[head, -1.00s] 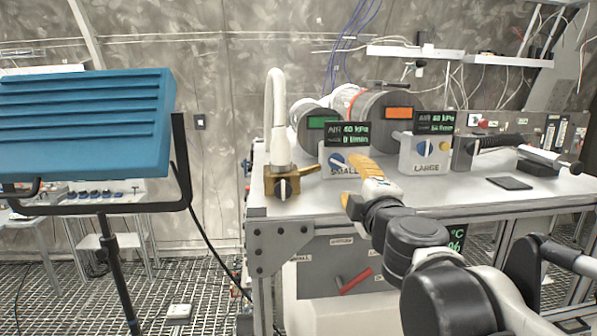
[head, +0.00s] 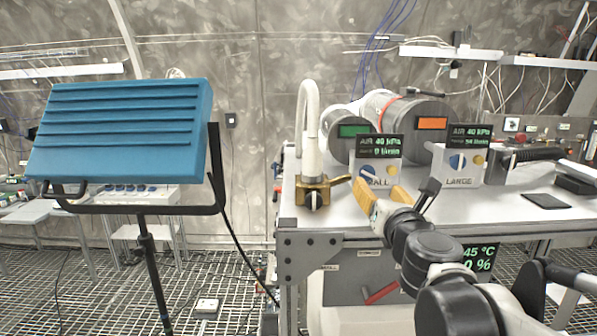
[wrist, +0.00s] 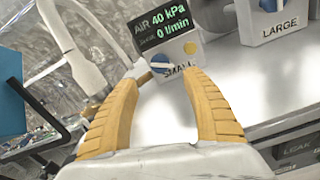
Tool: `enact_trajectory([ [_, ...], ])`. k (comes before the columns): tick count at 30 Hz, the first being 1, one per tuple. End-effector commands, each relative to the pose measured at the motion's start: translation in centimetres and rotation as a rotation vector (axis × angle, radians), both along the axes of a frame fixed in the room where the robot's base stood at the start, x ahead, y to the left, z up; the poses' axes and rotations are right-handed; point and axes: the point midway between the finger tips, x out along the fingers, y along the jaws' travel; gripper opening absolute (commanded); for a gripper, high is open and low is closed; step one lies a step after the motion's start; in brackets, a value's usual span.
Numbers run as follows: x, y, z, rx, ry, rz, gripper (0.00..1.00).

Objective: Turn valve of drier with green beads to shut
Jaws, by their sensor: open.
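The drier with the green window (head: 354,130) is a grey cylinder at the back of the bench; its beads show only as a green patch. In front stands the white valve box labelled SMALL (head: 392,171), with a blue knob (head: 367,171), a yellow button and a display reading AIR 40 kPa, 0 l/min. The knob also shows in the wrist view (wrist: 160,59), between and beyond my fingertips. My gripper (head: 379,190), with yellow fingers, is open and empty in front of this box. It partly hides the box's lower front in the head view.
A drier with an orange window (head: 432,123) and a box labelled LARGE (head: 459,167) stand to the right. A white hose on a brass fitting (head: 313,192) stands left of the SMALL box. A blue panel (head: 125,130) on a stand is further left.

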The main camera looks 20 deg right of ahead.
Motion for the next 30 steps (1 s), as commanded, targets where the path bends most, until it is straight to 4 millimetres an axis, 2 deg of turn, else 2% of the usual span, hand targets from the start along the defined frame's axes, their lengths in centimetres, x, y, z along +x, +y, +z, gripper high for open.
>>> enact_trajectory([
  [9, 5.4, -1.6, 0.1, 0.002, -0.001, 0.000, 0.56],
  [15, 7.9, -2.3, 0.1, 0.002, -0.001, 0.000, 0.56],
  [21, 8.9, -2.5, 0.0, 0.002, -0.001, 0.000, 0.56],
  [28, 8.9, -2.5, 0.0, 0.003, -0.001, 0.000, 0.56],
  [29, 8.9, -2.5, 0.0, 0.003, -0.001, 0.000, 0.52],
  [30, 8.9, -2.5, 0.0, 0.003, -0.001, 0.000, 0.40],
])
